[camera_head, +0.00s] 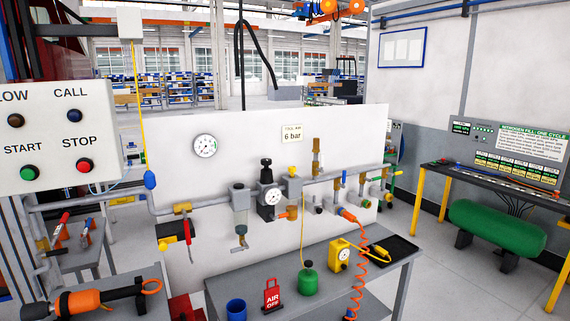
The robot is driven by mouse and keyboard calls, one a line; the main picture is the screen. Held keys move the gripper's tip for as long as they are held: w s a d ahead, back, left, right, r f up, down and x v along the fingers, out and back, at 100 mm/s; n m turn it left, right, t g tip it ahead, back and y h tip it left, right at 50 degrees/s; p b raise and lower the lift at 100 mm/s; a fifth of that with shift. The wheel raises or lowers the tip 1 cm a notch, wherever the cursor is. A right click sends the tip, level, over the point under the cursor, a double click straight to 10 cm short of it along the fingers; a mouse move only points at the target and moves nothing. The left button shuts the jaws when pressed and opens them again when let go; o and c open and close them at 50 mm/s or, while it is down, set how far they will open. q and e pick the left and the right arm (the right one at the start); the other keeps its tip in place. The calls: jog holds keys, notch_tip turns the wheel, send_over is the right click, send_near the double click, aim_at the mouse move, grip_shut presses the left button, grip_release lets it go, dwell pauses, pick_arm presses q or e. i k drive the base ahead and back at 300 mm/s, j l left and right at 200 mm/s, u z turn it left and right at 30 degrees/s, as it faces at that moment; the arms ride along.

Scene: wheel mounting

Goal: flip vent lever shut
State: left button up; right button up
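A grey air pipe (215,201) runs along a white panel and carries several valves and fittings. A small blue lever (343,178) and a green-handled valve (390,197) sit farther right. No label I can read marks any of these as the vent lever. Neither of my grippers is in view.
A grey bench (258,281) below the pipe holds a red AIR OFF tag (271,294), a green bottle (308,280), a blue cup (236,309) and a yellow gauge box (340,256). An orange coiled hose (361,262) hangs in front. A button box (52,137) stands at left.

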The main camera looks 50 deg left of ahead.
aim_at(321, 170)
jog(key=u, duration=1.4)
